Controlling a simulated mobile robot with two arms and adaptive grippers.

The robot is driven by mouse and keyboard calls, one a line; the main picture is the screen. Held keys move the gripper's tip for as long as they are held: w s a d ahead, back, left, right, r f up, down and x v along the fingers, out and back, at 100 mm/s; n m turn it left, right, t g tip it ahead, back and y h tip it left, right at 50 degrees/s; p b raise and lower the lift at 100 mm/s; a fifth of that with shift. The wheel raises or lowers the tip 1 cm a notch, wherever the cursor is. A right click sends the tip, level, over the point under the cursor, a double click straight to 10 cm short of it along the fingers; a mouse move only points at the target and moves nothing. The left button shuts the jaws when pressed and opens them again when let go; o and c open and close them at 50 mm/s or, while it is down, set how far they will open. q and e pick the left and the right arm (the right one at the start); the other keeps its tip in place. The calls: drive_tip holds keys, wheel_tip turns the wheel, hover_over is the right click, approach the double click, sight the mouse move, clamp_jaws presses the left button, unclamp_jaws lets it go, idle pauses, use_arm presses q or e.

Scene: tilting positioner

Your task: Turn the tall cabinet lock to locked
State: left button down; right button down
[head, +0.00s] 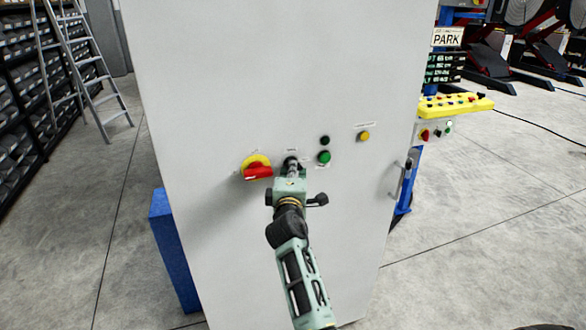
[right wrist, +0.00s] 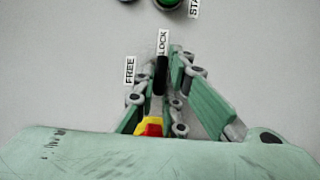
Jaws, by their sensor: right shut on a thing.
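The tall cabinet (head: 230,90) stands straight ahead, a pale grey box with controls on its front. Its lock (head: 291,162) is a small black knob, mostly covered by my right gripper in the head view. In the right wrist view the black knob (right wrist: 160,76) lies between the two fingers. Its visible end points towards the LOCK label (right wrist: 163,42); the FREE label (right wrist: 130,70) is off to its left. My right gripper (head: 291,172) is shut on the knob. My left gripper is not in view.
A red and yellow rotary switch (head: 257,168) sits close left of the lock. A green button (head: 324,157), a black button (head: 325,140) and a yellow one (head: 362,136) are to the right. A cabinet handle (head: 396,180) sticks out near the right edge.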

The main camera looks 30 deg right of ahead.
idle(0.5)
drive_tip(key=c, duration=1.8)
unclamp_jaws()
drive_tip(key=shift+s, duration=0.1)
drive_tip(key=v, duration=0.7)
drive_tip(key=shift+s+a, duration=0.1)
